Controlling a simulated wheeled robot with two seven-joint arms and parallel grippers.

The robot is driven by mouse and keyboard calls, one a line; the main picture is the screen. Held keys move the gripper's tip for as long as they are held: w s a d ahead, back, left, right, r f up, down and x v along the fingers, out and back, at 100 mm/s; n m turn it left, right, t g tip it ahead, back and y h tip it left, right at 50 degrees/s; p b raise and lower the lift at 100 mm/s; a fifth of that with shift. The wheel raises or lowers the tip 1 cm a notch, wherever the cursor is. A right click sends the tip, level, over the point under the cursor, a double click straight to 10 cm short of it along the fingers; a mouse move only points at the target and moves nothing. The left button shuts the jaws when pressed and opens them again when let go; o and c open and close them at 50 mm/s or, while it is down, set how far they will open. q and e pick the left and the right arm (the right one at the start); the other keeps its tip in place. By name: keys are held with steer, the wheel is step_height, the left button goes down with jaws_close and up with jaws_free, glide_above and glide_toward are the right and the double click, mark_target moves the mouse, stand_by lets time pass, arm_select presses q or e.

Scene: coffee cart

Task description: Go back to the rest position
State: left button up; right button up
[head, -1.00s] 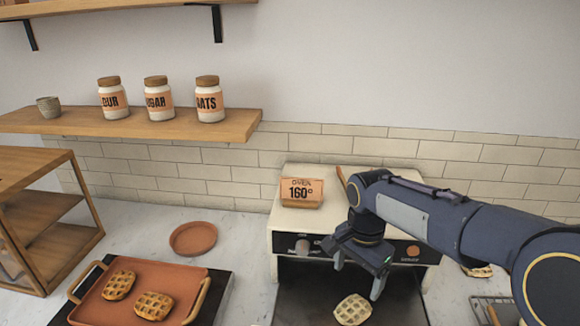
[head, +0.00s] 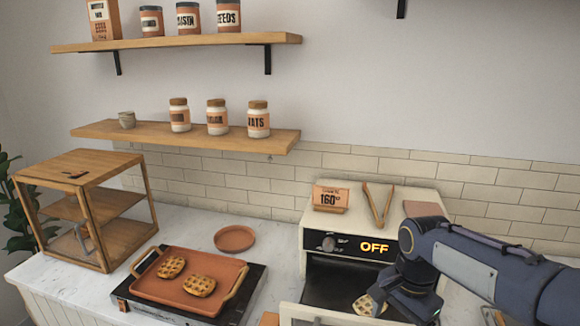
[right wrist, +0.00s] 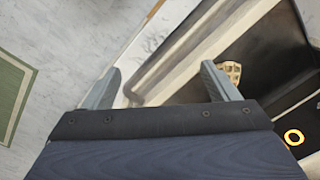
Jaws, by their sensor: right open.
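My right gripper (right wrist: 162,84) is open and empty in the right wrist view, with its two fingers well apart. In the head view my right gripper (head: 392,303) is in front of the oven (head: 345,215), whose display reads OFF. The oven door (head: 310,314) is lowered open. A waffle-like pastry (head: 366,305) lies inside the oven, close to the gripper in the picture; part of it also shows in the right wrist view (right wrist: 232,70). My left gripper is not in view.
A terracotta tray (head: 170,291) with two waffles sits on a dark hot plate (head: 236,310). A round terracotta dish (head: 234,238) lies behind it. Tongs (head: 378,204) and a 160° sign (head: 330,198) sit on the oven. A wooden cabinet (head: 85,168) stands left.

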steer(key=shift+d+f, duration=0.1)
steer(key=shift+d, duration=0.15)
steer(key=shift+s+d+n+y, duration=0.1)
steer(key=shift+s+n+y, duration=0.2)
steer(key=shift+s, duration=0.15)
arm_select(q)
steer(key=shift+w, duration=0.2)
arm_select(e)
steer(key=s+f+n+t+y, duration=0.1)
steer(key=s+n+t, duration=0.4)
steer(key=s, duration=1.3)
steer(key=n+y, duration=0.1)
steer(key=n, duration=0.3)
steer(key=shift+a+t+y, duration=0.3)
steer(key=shift+a, duration=0.05)
